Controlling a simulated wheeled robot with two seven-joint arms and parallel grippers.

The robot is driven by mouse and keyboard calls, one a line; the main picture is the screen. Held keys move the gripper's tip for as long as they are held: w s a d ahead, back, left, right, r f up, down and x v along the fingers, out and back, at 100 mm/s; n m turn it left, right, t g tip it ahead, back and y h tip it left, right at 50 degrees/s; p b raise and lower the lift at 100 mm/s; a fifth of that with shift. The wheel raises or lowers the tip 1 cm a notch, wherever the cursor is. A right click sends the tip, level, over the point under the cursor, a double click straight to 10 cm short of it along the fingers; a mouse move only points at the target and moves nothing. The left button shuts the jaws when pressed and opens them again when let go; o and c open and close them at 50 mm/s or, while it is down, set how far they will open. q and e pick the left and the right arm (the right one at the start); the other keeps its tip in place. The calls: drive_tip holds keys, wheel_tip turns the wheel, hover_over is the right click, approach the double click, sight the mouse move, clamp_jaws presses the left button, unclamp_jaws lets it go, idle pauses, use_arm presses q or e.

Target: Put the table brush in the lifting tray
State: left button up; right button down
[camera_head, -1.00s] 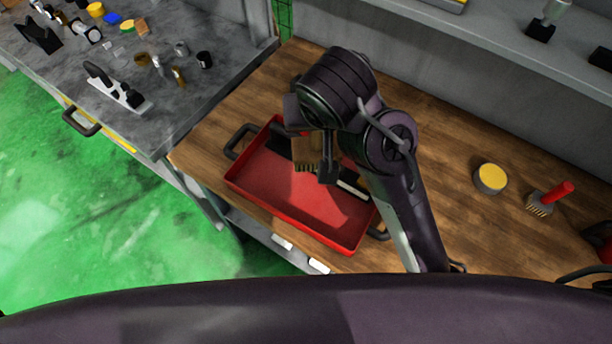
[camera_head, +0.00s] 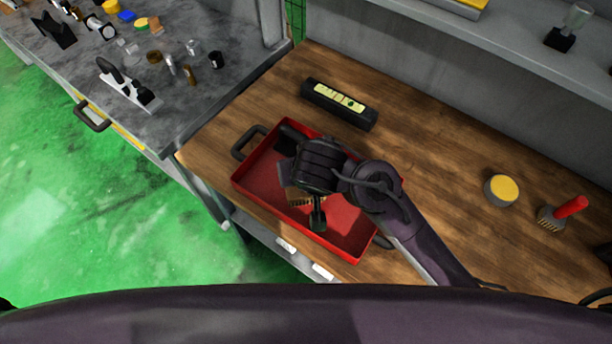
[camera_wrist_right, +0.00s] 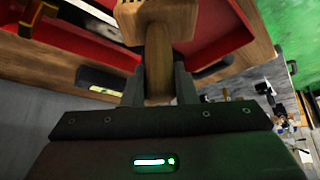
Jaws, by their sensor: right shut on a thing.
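The red lifting tray (camera_head: 345,243) with black end handles sits on the wooden bench in the head view. My right gripper (camera_head: 310,203) is over the tray and shut on the table brush (camera_head: 296,195), whose wooden body and bristles show beneath the wrist. In the right wrist view, the brush's wooden handle (camera_wrist_right: 158,60) is between the fingers of my right gripper (camera_wrist_right: 158,88), and the brush's wider body is at the top edge. I cannot tell whether the bristles touch the tray floor. My left gripper is not in view.
A dark object (camera_head: 287,138) is at the tray's far left corner. A black spirit level (camera_head: 340,103) lies behind the tray. A grey table (camera_head: 150,60) holds several small items.

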drive_tip(key=shift+f, duration=1.9)
drive_tip(key=shift+s+f+b, duration=0.1)
drive_tip(key=shift+f+b, duration=0.05)
drive_tip(key=shift+b, duration=0.2)
drive_tip(key=c, duration=1.2)
unclamp_jaws()
drive_tip(key=shift+o, duration=0.2)
drive_tip(key=shift+s+r, duration=0.1)
drive_tip(key=shift+r, duration=0.25)
drive_tip(key=v, duration=1.1)
drive_tip(key=shift+s+r, duration=0.2)
drive_tip(key=shift+r, duration=0.05)
